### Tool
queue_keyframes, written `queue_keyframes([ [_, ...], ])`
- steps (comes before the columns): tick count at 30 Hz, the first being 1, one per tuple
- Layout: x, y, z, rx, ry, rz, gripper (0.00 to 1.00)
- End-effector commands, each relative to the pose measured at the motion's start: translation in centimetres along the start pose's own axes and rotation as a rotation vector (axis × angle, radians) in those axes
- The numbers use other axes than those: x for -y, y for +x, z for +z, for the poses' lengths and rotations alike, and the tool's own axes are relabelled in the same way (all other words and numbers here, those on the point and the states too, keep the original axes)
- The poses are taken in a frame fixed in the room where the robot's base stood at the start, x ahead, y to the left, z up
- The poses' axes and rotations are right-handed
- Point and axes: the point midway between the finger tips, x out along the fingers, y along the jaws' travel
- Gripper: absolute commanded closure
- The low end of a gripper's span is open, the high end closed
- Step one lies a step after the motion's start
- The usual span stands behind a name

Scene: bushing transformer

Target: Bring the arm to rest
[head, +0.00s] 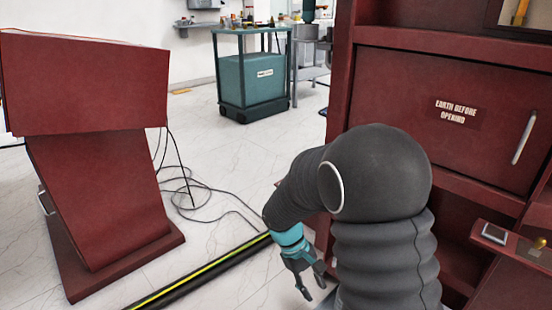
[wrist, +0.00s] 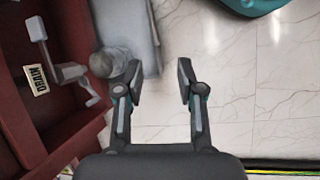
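My gripper (head: 311,282) hangs at the end of my dark sleeved arm, pointing down beside the red cabinet in the head view. In the wrist view my gripper (wrist: 160,82) has its two fingers spread apart, with only pale floor between the tips. It is open and empty. My arm is bent over, with its sleeve covering part of the cabinet's lower front.
The red cabinet (head: 430,95) with an "EARTH BEFORE OPENING" label stands right. A red console (head: 85,85) stands left. A yellow-striped black strip (head: 205,272) and loose cables (head: 205,190) lie on the floor. The wrist view shows a DRAIN tag (wrist: 36,80) beside a valve (wrist: 70,72).

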Motion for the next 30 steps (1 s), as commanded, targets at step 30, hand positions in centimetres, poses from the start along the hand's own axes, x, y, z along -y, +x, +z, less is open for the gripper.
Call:
queue_keyframes([
  [30, 1.1, -14.2, 21.8, -0.658, 0.559, -0.221, 0.62],
])
